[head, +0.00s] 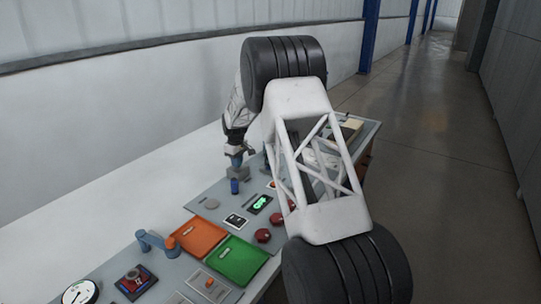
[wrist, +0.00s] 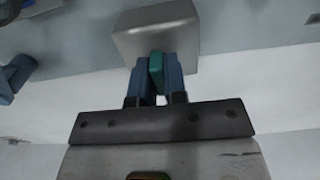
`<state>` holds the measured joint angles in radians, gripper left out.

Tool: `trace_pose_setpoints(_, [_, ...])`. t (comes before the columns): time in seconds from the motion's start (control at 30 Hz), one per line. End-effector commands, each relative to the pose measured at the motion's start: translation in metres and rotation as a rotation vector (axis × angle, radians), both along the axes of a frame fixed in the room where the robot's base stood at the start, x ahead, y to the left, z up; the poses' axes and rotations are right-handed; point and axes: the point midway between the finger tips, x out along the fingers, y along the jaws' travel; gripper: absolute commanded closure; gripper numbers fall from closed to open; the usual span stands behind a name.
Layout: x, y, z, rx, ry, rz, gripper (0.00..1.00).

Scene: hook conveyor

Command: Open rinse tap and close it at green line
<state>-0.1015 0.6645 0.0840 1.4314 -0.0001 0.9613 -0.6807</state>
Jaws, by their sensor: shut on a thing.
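My gripper (head: 237,162) reaches down to the far left side of the grey console. In the wrist view, my gripper (wrist: 154,78) has its two blue fingers shut on a small teal handle (wrist: 156,68). The handle stands against a grey metal block (wrist: 155,28), probably the rinse tap's body. The handle's turn angle is hard to tell. I cannot make out a green line in either view.
Nearer on the console are an orange tray (head: 198,238), a green tray (head: 240,262), a blue pipe-like fitting (head: 156,242) and a round gauge (head: 80,292). A lit green display (head: 260,204) and red buttons (head: 263,235) lie right of my gripper. My arm hides part of the console.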

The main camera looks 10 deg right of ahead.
Motion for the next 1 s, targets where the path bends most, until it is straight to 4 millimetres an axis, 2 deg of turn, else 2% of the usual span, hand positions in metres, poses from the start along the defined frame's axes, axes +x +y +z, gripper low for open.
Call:
trace_pose_setpoints(0.27, [-0.0002, 0.0006, 0.0003, 0.000, 0.000, -0.121, 0.99])
trace_pose_setpoints(1.0, [-0.0004, 0.0011, 0.0003, 0.001, 0.001, -0.696, 0.99])
